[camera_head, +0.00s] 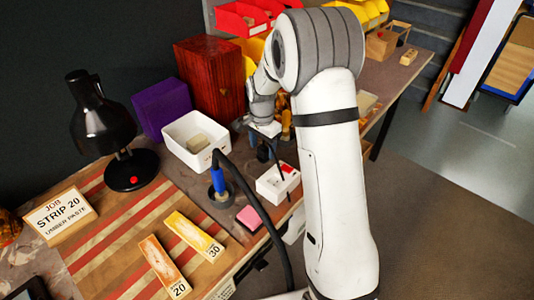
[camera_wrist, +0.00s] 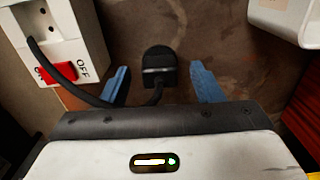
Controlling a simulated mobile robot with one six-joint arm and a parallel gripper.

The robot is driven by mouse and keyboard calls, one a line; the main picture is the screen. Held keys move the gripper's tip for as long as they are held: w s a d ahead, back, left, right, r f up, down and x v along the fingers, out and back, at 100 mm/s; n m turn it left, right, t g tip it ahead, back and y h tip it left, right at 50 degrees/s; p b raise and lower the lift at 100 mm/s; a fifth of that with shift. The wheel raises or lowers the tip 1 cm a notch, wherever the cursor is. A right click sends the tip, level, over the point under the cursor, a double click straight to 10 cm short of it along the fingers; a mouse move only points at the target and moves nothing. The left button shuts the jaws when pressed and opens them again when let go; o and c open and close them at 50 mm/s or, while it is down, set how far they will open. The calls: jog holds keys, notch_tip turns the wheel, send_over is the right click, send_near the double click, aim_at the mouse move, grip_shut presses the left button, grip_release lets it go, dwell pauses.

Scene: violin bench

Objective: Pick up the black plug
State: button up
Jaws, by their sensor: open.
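The black plug (camera_wrist: 158,62) lies on the brown bench top in the wrist view, between and slightly beyond the blue fingertips of my gripper (camera_wrist: 162,80). There is a gap on both sides of the plug. My gripper is open and empty. A black cable (camera_wrist: 95,100) runs from the plug's near end and over the white switch box at the left. In the head view my gripper (camera_head: 263,145) points down at the bench between the white bin and the switch box; the plug is hard to make out there.
The white switch box (camera_wrist: 60,40) with its red switch (camera_wrist: 58,73) stands close left of my gripper; it also shows in the head view (camera_head: 278,184). A white bin (camera_head: 197,142) and a blue-handled iron in its stand (camera_head: 218,187) are nearby. A red cabinet (camera_head: 210,75) stands behind.

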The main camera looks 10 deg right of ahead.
aim_at(262, 148)
jog(key=shift+a+f, duration=0.1)
jog(key=shift+f, duration=1.4)
jog(key=shift+c, duration=0.2)
jog(key=c, duration=0.8)
notch_tip(262, 148, up, 10)
jog(key=shift+r, duration=0.1)
